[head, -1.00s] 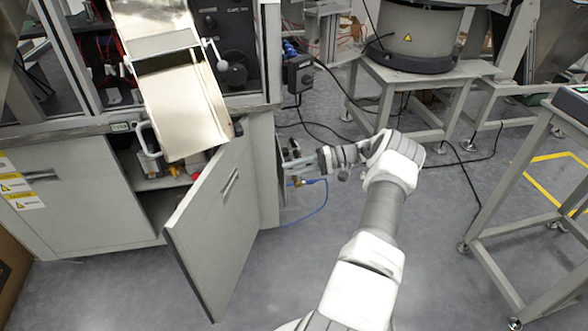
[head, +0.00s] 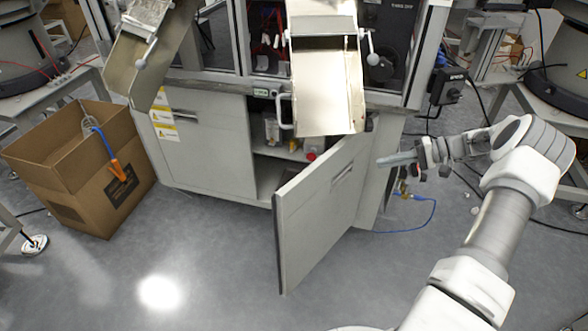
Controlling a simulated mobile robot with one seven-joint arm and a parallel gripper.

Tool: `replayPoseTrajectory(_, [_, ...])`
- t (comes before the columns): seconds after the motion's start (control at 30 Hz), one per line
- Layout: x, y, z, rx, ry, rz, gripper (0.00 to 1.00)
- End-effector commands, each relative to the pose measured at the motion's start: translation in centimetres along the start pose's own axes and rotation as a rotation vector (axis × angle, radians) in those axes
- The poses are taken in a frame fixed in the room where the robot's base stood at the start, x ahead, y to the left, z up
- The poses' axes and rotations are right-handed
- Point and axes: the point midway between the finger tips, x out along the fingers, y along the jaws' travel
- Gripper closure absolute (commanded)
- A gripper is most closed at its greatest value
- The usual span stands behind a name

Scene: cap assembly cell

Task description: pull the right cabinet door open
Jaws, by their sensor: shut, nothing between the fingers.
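The right cabinet door (head: 312,222) is a grey panel that stands open, swung out from the cabinet at a wide angle. Its bar handle (head: 342,174) is on the outer face, which is turned to the right. The cabinet's inside (head: 272,170) shows to the left of the door, with small items on a shelf. My gripper (head: 380,162) is to the right of the door, near its hinge side and at about handle height in the picture. Its fingers are shut and empty, pointing left. It appears apart from the door and the handle.
The left cabinet door (head: 205,145) is closed. Metal chutes (head: 325,85) hang out above the cabinet. A cardboard box (head: 85,170) stands on the floor at left. A blue cable (head: 432,215) lies on the floor at right. The floor in front of the door is clear.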

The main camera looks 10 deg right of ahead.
Motion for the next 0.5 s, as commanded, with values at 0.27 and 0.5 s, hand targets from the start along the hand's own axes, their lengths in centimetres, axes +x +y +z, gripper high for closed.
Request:
replayPoseTrajectory(0.27, [4.3, -9.0, 3.7, -0.081, -0.108, 0.301, 1.0])
replayPoseTrajectory(0.5, [9.1, -15.3, 7.7, -0.28, -0.152, 0.531, 1.0])
